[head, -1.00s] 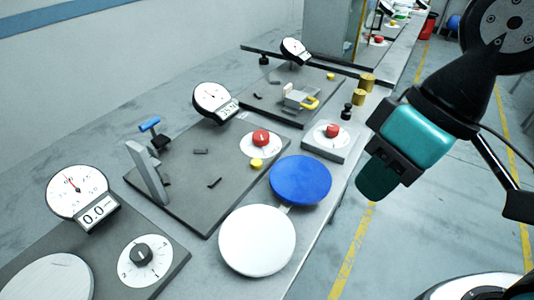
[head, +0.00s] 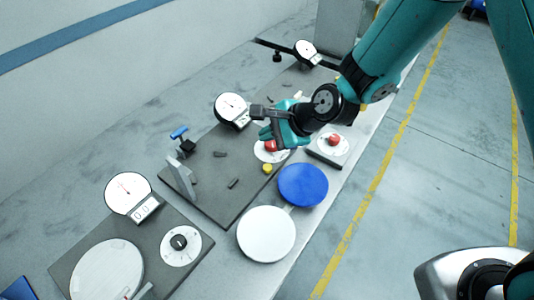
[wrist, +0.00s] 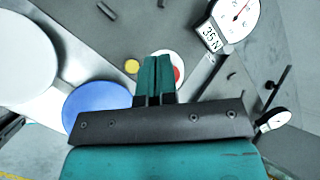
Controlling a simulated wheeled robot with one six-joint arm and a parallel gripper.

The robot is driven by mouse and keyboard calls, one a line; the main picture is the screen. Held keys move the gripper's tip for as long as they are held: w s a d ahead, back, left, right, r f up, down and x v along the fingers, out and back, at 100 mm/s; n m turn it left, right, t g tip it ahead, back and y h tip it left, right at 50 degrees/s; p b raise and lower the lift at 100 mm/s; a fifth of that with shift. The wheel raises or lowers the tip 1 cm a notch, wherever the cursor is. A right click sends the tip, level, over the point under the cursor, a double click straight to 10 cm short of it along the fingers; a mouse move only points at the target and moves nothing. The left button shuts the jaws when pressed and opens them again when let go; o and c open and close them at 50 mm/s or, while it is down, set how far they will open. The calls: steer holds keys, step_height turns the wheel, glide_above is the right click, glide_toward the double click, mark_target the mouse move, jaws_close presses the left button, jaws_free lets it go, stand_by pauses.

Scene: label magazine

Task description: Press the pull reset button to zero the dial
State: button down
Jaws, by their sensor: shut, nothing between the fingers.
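The pull dial (head: 231,106) stands at the back of the middle dark board. In the wrist view the dial (wrist: 238,14) has a red needle, and its readout (wrist: 211,37) seems to read about 35 N. A small yellow button (head: 267,168) sits on the board's front corner and also shows in the wrist view (wrist: 131,66). Beside it a red knob (head: 270,147) stands on a white disc. No label shows which is the pull reset button. My gripper (head: 268,137) is shut and empty over the red knob's disc; its fingers (wrist: 154,60) partly hide the knob. Contact cannot be told.
A blue disc (head: 303,184) and a white disc (head: 266,233) lie at the bench's front edge. A second red knob (head: 333,140) is right of my gripper. A blue-handled clamp (head: 179,133) and grey upright (head: 180,178) stand on the board's left. Another dial (head: 128,193) is at lower left.

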mark_target(268, 169)
steer(key=shift+w+a+f+m, duration=0.2)
steer(key=shift+f+m, duration=0.15)
steer(key=shift+m, duration=0.15)
steer(key=shift+f, duration=0.1)
step_height(268, 169, down, 9)
steer(key=b, duration=0.7)
steer(key=shift+d+r, duration=0.1)
steer(key=shift+r, duration=0.1)
steer(key=shift+f, duration=0.1)
stand_by(1.4)
steer(key=shift+f+b, duration=0.3)
steer(key=shift+b, duration=0.1)
steer(key=shift+f+b, duration=0.35)
steer(key=shift+f, duration=0.15)
stand_by(0.5)
stand_by(0.4)
steer(key=shift+r+p, duration=0.85)
steer(key=shift+r, duration=0.1)
